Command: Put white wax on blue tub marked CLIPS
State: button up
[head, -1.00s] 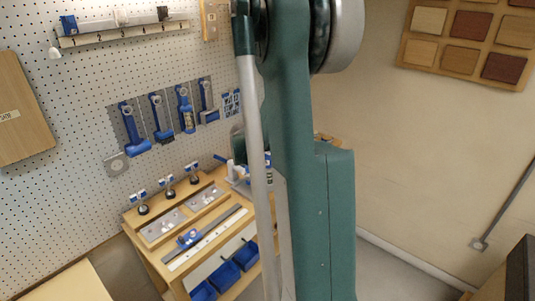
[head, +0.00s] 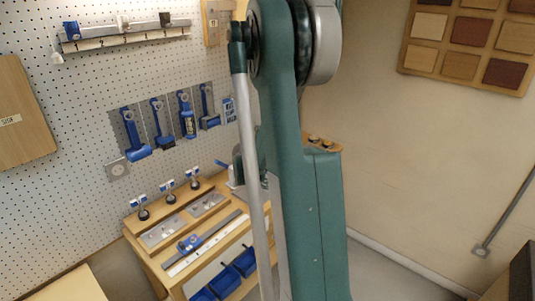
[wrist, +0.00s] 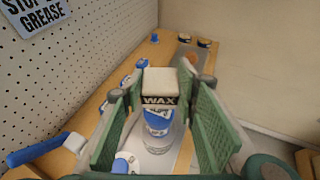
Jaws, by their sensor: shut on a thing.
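The white wax (wrist: 160,86) is a pale block with a black WAX label, between the green finger pads of my gripper (wrist: 166,98) in the wrist view. My gripper is shut on it and holds it over the bench. In the head view my arm hides the wax, and most of the gripper is hidden too. Several blue tubs sit in a row low at the bench front in the head view, including a front one (head: 203,294), a middle one (head: 226,281) and a rear one (head: 246,263). Their markings are too small to read, so I cannot tell which says CLIPS.
The wooden bench (head: 150,252) carries small black-based stands (head: 168,193), metal plates and a blue-and-silver rule. A blue-and-white object (wrist: 158,122) shows just below the wax. Blue tools (head: 160,120) hang on the pegboard (head: 75,160). Dark-topped round items (wrist: 204,42) stand at the far end.

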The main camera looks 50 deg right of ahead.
jog(key=shift+f, duration=2.1)
jog(key=shift+f+b, duration=0.15)
jog(key=shift+b, duration=0.15)
jog(key=o, duration=0.9)
jog(key=shift+r, duration=0.2)
jog(key=shift+v, duration=5.95)
jog(key=shift+a, duration=0.1)
